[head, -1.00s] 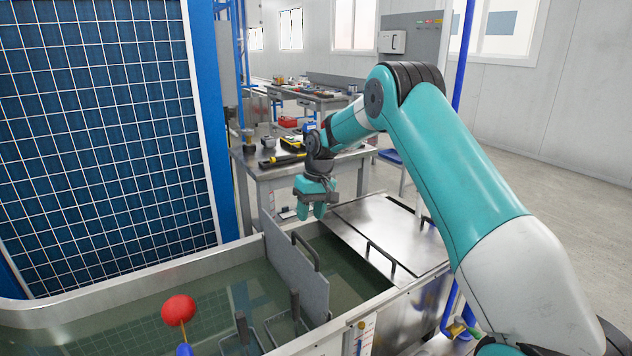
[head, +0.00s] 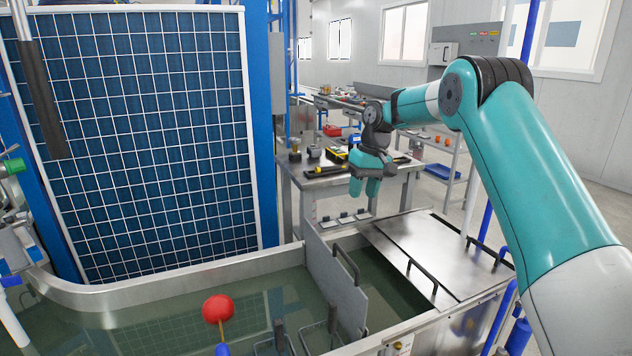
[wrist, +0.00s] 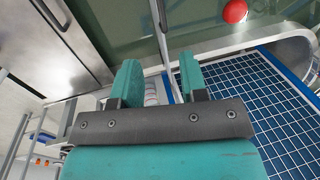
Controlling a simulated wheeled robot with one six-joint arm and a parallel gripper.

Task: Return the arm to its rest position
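My gripper (head: 365,188) hangs at the end of my teal arm (head: 540,150), fingers pointing down. In the head view it appears above the back of the water tank (head: 200,268), in front of the workbench. The arm is bent at a high elbow, with its forearm reaching left. In the wrist view my gripper (wrist: 160,82) has two teal fingers standing apart with a clear gap. Nothing is held between them.
A blue gridded panel (head: 150,140) stands behind the tank. A grey divider (head: 335,283) and metal covers (head: 425,258) lie below the gripper. A red ball float (head: 218,308) is at the tank's front. A workbench (head: 300,178) with tools stands behind.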

